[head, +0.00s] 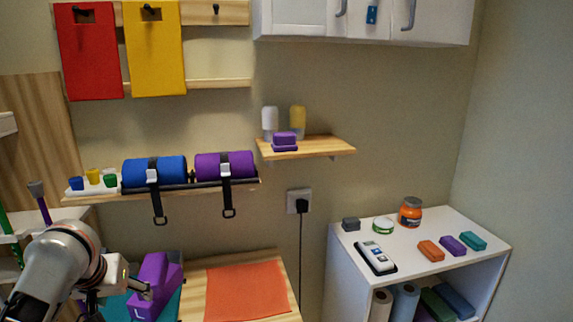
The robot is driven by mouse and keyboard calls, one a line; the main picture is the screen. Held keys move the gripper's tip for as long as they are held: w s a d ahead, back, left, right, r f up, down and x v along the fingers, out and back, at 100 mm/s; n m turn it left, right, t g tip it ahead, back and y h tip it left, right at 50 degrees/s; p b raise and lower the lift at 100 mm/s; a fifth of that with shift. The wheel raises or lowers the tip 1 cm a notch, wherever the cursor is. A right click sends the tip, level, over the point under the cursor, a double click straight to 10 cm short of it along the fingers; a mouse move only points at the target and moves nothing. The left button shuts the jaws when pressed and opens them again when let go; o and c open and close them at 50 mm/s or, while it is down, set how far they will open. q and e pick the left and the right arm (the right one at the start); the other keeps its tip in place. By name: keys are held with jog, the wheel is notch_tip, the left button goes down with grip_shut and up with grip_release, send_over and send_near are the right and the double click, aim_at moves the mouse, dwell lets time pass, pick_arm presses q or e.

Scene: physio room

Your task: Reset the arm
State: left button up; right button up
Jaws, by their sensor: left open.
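My left arm comes in from the lower left. Its gripper (142,289) is open, just at the left side of an upright purple object (158,282) at the low table's left end. I cannot tell whether the fingers touch this object. Part of the gripper is hidden behind my own wrist. My right gripper is out of view.
An orange mat (246,292) lies on the wooden table. Above it, a wall shelf (250,184) holds blue (154,170) and purple (225,165) rolls with hanging straps. A white cabinet (470,248) with small items stands right. A black cord (300,250) hangs between.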

pick_arm(q)
jog(key=s+d+f+m+h, duration=0.1)
jog(key=s+d+f+h, duration=0.3)
jog(key=f, duration=0.8)
jog(key=s+d+f, duration=0.3)
jog(key=d+f, duration=0.4)
jog(key=f, duration=0.5)
jog(key=s+d+f+m+t, duration=0.2)
jog(key=s+f+m+t, duration=0.2)
jog(key=s+f, duration=0.5)
jog(key=s+m, duration=0.1)
jog(key=s, duration=0.3)
jog(key=shift+s+d+f+m+t+y, duration=0.2)
jog(key=shift+s+d+m+t+y, duration=0.1)
jog(key=shift+d+m, duration=0.1)
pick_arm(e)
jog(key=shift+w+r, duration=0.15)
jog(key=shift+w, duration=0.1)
